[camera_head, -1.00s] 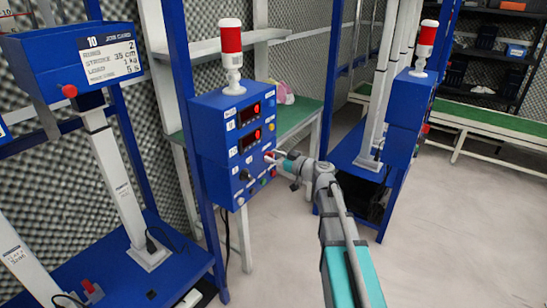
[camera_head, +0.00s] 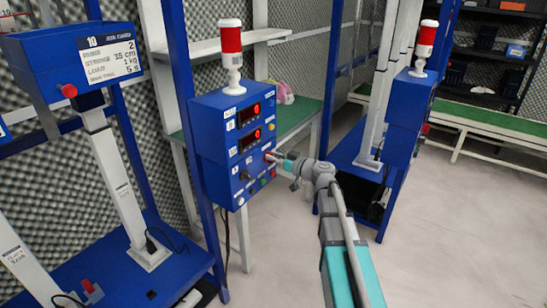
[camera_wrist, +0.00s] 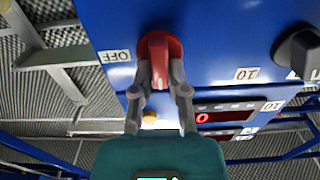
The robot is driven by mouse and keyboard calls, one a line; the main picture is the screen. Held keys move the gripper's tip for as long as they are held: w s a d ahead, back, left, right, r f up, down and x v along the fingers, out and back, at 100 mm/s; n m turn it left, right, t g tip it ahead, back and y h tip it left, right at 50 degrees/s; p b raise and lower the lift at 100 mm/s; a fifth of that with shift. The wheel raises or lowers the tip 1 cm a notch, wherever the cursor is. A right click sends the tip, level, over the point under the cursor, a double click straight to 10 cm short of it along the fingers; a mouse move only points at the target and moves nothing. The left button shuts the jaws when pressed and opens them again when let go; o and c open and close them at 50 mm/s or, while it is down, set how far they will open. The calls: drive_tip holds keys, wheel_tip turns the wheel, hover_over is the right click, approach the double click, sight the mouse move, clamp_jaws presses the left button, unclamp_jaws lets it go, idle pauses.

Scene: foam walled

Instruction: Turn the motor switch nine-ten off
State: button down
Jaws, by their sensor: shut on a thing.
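The blue control box (camera_head: 225,130) stands on a blue post, with its front facing right in the head view. A red rotary switch (camera_wrist: 160,48) sits on its face in the wrist view, with an OFF label (camera_wrist: 114,56) to its left. My gripper (camera_wrist: 160,72) is shut on the red switch, one finger on each side of its handle. The handle runs up and down in the wrist view. In the head view my gripper (camera_head: 273,158) touches the lower right of the box and largely hides the switch.
A black knob (camera_wrist: 298,50) and a label reading 10 (camera_wrist: 247,74) are beside the switch. Red digital displays (camera_head: 250,115) are above it. A red and white beacon (camera_head: 231,55) tops the box. A second blue cabinet (camera_head: 408,105) stands to the right; grey floor (camera_head: 460,220) lies open.

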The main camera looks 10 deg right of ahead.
drive_tip(key=shift+m, duration=0.4)
drive_tip(key=m, duration=0.3)
drive_tip(key=shift+w+d+m, duration=0.15)
drive_tip(key=shift+w+m, duration=0.05)
drive_tip(key=shift+m, duration=0.1)
drive_tip(key=m, duration=0.9)
drive_tip(key=f+m+b, duration=0.1)
drive_tip(key=m, duration=0.3)
drive_tip(key=shift+w+d, duration=0.2)
drive_tip(key=shift+d, duration=0.05)
drive_tip(key=shift+m, duration=0.3)
drive_tip(key=c, duration=0.6)
unclamp_jaws()
drive_tip(key=shift+c, duration=0.2)
